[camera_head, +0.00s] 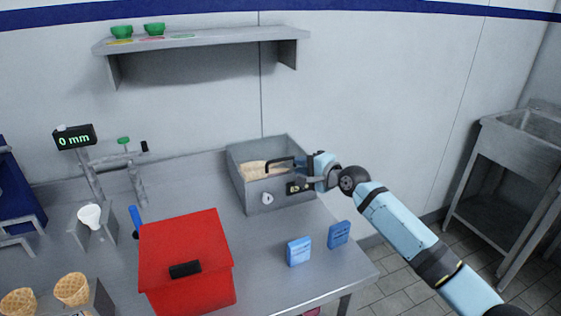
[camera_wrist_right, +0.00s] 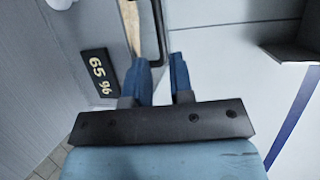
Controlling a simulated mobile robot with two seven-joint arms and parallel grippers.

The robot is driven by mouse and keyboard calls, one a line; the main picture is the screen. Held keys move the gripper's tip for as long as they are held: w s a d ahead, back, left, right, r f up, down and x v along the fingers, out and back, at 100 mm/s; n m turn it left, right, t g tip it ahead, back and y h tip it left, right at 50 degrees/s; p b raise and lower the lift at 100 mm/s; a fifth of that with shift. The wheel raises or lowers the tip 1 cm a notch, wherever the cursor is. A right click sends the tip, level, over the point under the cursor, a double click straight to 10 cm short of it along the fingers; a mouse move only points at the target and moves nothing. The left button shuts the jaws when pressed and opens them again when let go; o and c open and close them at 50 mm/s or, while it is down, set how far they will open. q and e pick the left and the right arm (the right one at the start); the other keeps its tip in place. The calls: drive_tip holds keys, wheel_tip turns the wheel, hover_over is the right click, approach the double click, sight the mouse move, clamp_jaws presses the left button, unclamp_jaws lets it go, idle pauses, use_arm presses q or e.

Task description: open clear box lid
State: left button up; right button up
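The box (camera_head: 266,202) is a grey bin at the back right of the counter, with beige contents showing through its top. The clear lid itself is hard to make out. Its black bar handle (camera_head: 279,163) spans the top; the handle also shows in the right wrist view (camera_wrist_right: 161,30). My right gripper (camera_head: 302,179) is at the right side of the box, close to the handle. In the right wrist view its two blue fingers (camera_wrist_right: 164,62) are apart, with the handle's near end at the gap between their tips. Contact is not clear. My left gripper is out of view.
A red box (camera_head: 185,243) with a black handle stands in front of the grey box. Two blue packs (camera_head: 299,251) are on the counter at right. Waffle cones (camera_head: 72,289) stand at front left. A wall shelf (camera_head: 205,39) is above.

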sight(283, 160)
drive_tip(key=b+x, duration=0.1)
drive_tip(key=x, duration=0.7)
drive_tip(key=shift+w+a, duration=0.1)
drive_tip(key=shift+w, duration=0.1)
clamp_jaws()
